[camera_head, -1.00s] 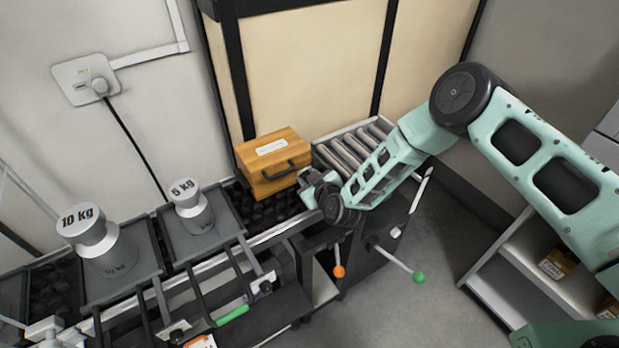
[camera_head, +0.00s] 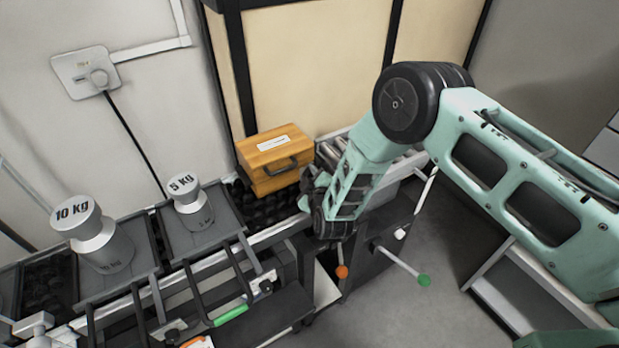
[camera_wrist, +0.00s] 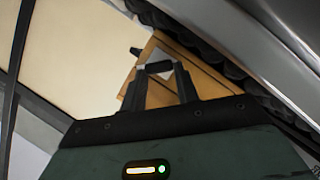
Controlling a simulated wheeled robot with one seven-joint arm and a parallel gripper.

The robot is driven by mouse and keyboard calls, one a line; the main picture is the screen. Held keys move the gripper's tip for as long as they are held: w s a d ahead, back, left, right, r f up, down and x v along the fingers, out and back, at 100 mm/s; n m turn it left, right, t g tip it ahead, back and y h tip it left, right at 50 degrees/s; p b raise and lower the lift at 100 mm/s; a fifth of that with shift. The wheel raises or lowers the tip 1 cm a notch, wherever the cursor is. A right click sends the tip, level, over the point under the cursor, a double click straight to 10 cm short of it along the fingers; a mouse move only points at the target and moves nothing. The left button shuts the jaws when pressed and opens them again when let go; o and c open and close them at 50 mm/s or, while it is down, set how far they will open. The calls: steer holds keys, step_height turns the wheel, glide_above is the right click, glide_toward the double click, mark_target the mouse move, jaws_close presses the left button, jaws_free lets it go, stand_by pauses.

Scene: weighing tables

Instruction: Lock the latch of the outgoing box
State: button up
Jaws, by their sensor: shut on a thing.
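The orange-brown wooden box (camera_head: 262,150) stands closed on the dark roller strip, with a white label on top and a dark handle on its front. My gripper (camera_head: 306,190) is low at the box's right front corner, and the arm partly hides that side. In the wrist view, the fingers (camera_wrist: 160,72) are shut on a small dark bar with a pale end, in front of the box (camera_wrist: 188,62). The bar looks like the latch (camera_wrist: 157,67), but its position, locked or not, cannot be made out.
A 5 kg weight (camera_head: 190,205) and a 10 kg weight (camera_head: 100,240) stand on trays at the left. Metal rollers (camera_head: 333,150) lie right of the box. Levers with orange (camera_head: 342,272) and green (camera_head: 424,280) knobs stick out below my gripper.

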steer(key=o, duration=1)
steer(key=b+v, duration=0.2)
steer(key=v, duration=1.5)
steer(key=shift+s, duration=0.25)
